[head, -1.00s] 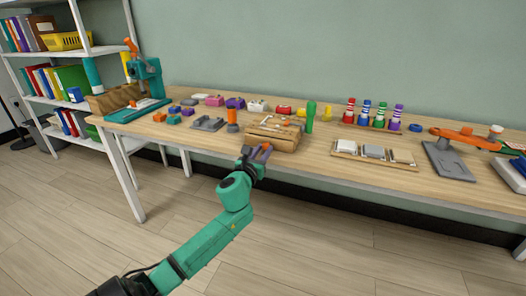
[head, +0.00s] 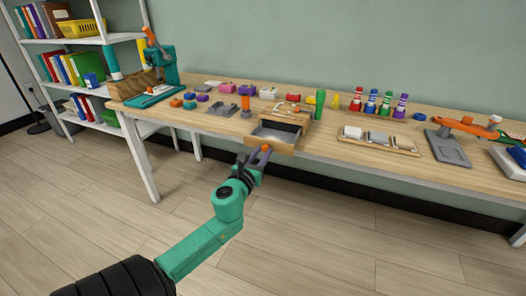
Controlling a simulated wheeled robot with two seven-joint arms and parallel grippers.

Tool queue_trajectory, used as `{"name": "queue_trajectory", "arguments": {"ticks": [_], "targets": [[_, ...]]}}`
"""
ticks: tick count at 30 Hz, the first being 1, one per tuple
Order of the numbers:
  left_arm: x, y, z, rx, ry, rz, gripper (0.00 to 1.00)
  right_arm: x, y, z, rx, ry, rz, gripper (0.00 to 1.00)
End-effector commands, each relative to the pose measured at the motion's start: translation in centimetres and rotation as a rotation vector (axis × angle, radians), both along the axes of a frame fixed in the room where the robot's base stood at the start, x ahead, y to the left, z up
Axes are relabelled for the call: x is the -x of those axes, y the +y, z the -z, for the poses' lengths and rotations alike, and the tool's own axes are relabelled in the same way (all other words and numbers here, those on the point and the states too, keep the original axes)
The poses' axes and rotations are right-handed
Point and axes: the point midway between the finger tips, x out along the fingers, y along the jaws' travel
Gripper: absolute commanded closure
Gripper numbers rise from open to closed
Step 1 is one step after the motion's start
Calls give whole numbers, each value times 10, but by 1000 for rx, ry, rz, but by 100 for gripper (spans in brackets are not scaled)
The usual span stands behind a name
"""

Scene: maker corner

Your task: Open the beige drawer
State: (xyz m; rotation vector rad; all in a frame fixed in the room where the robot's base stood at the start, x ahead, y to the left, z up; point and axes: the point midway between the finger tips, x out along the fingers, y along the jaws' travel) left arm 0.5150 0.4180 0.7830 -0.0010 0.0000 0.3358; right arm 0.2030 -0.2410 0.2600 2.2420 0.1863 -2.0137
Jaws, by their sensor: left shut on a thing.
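The beige drawer (head: 268,143) is part of a small wooden box (head: 289,108) on the workbench. The drawer is pulled out toward me past the bench's front edge, and its grey inside shows and looks empty. My right gripper is not in view.
The floor in front is clear.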

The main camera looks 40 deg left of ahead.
Motion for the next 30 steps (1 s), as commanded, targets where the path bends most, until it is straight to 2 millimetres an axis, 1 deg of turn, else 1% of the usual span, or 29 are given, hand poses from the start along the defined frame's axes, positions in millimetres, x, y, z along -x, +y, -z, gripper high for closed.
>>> {"name": "queue_trajectory", "arguments": {"ticks": [3, 4, 5, 6, 15, 17, 19, 20, 23, 26, 27, 30], "targets": [[0, 0, 0, -1, 0, 1, 100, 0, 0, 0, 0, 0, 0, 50], [0, 0, 0, -1, 0, 1, 57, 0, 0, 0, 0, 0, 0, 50], [0, 0, 0, -1, 0, 1, 46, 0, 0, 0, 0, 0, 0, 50], [0, 0, 0, -1, 0, 1, 39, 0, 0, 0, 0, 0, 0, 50], [0, 0, 0, -1, 0, 1, 39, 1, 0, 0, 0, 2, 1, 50], [3, -2, 1, 0, 1, 1, 39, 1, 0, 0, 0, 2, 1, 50], [10, -4, 2, 2, 3, 1, 39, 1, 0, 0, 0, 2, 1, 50], [15, -6, 1, 2, 2, 1, 39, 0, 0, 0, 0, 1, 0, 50], [37, -13, 3, 2, 6, 0, 39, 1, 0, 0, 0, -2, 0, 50], [67, -23, 4, 4, 6, -1, 39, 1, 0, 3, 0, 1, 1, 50], [78, -27, 4, 4, 6, -1, 39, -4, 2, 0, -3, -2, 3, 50], [105, -36, 5, 4, 4, -4, 39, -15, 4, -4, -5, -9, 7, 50]]}}
